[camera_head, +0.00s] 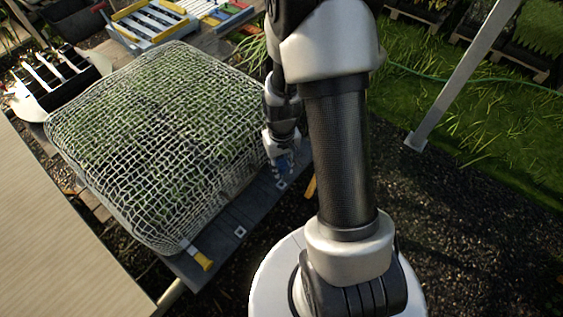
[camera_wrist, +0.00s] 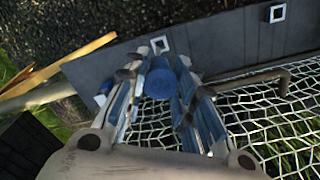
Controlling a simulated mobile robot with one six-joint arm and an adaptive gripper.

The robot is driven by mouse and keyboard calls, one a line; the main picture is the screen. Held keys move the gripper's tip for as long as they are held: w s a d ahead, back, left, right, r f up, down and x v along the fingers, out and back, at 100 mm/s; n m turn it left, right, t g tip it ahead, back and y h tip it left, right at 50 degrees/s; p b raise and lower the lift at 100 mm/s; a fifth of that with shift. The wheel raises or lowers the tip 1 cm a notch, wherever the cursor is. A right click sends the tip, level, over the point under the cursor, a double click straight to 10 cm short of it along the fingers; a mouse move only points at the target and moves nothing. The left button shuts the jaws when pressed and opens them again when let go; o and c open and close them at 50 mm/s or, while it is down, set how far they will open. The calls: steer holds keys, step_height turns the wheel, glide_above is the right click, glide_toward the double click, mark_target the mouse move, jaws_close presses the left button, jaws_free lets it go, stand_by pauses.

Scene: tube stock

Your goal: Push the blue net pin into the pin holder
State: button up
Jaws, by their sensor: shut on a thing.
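The blue net pin (camera_wrist: 159,82) is between the fingers of my gripper (camera_wrist: 160,100) in the wrist view, its round blue end showing. My gripper is shut on it. In the head view my gripper (camera_head: 281,158) is low at the right edge of the netted bed, with blue between its fingers. A white square with a dark centre (camera_wrist: 160,45), which looks like a pin holder, lies on the dark board just beyond the pin. The pin's lower end is hidden, so I cannot tell whether it touches the holder.
White net (camera_head: 160,140) covers a green bed. A pale tabletop (camera_head: 50,240) is at left, a grey post (camera_head: 465,75) at right. Dark gravel is clear.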

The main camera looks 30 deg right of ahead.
mark_target(281, 174)
steer(key=shift+f+b, duration=0.3)
steer(key=shift+f, duration=0.4)
steer(key=shift+a+r, duration=0.15)
steer(key=shift+a, duration=0.05)
stand_by(0.3)
steer(key=shift+d, duration=0.2)
steer(key=shift+f+b, duration=2.1)
steer(key=shift+f, duration=0.3)
stand_by(1.9)
steer(key=shift+f, duration=1)
steer(key=o, duration=1)
steer(key=shift+o, duration=0.4)
